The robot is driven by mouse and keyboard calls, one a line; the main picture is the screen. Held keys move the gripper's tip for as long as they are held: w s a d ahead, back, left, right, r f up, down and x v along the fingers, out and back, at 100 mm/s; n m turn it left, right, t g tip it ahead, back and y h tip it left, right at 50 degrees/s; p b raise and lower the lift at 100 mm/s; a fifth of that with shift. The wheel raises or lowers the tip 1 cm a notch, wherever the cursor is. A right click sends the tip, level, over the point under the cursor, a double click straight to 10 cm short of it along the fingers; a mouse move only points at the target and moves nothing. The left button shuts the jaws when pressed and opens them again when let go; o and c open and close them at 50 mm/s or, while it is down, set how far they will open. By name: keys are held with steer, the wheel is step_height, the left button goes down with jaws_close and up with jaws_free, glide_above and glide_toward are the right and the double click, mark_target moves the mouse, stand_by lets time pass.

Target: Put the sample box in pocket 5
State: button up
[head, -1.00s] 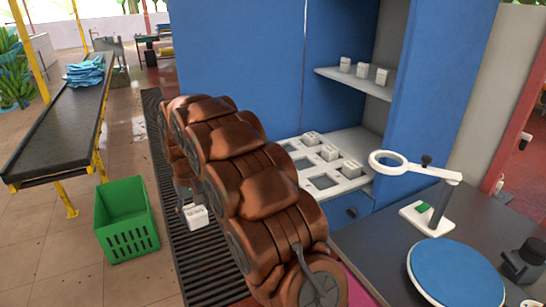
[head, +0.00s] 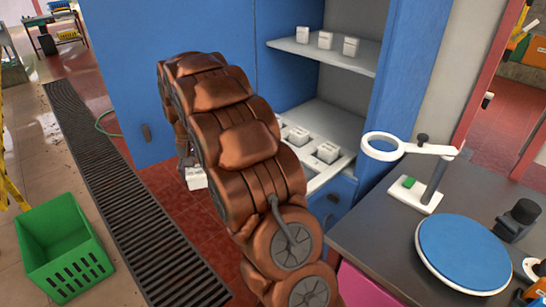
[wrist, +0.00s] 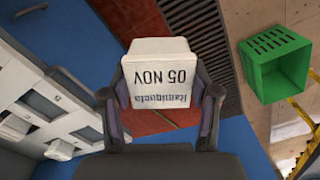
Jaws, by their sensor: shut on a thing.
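The sample box (wrist: 158,72) is a white block, its dark print "05 NOV" and a word below it upside down in the wrist view. My gripper (wrist: 160,98) is shut on it, one finger on each side. In the head view the box (head: 196,178) hangs in the air below my arm, left of the cabinet. The white pocket tray (head: 338,166) lies in the blue cabinet, partly hidden by my arm. It holds white boxes (head: 327,152) and has empty pockets. In the wrist view the tray (wrist: 62,92) is at the left. I cannot read pocket numbers.
White boxes (head: 325,40) stand on the upper shelf (head: 290,45). At right, a dark counter (head: 370,235) holds a ring magnifier stand (head: 415,193) and a round blue plate (head: 462,252). A green crate (head: 62,245) stands on the floor at left, beside a floor grate (head: 110,170).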

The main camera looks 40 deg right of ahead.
steer(key=s+d+m, duration=0.4)
steer(key=s+d, duration=0.1)
steer(key=d, duration=0.3)
steer(key=s+d+m, duration=0.4)
steer(key=s+d, duration=0.1)
steer(key=d, duration=0.3)
steer(key=s+d+m, duration=0.4)
steer(key=s+d, duration=0.2)
steer(key=d, duration=0.2)
steer(key=shift+d+m, duration=0.3)
steer(key=shift+d, duration=0.1)
steer(key=w+d+p, duration=0.1)
steer(key=w, duration=0.3)
steer(key=w+d+f+p, duration=0.1)
steer(key=w+d+p, duration=0.1)
steer(key=w, duration=0.3)
steer(key=w+d+p, duration=0.2)
steer(key=w, duration=0.3)
steer(key=shift+w+d+f, duration=0.2)
steer(key=shift+w+f, duration=0.15)
step_height(320, 180, down, 3)
steer(key=shift+r+p, duration=0.2)
steer(key=shift+p, duration=0.95)
steer(key=shift+f, duration=0.4)
steer(key=shift+f, duration=0.2)
steer(key=o, duration=1.3)
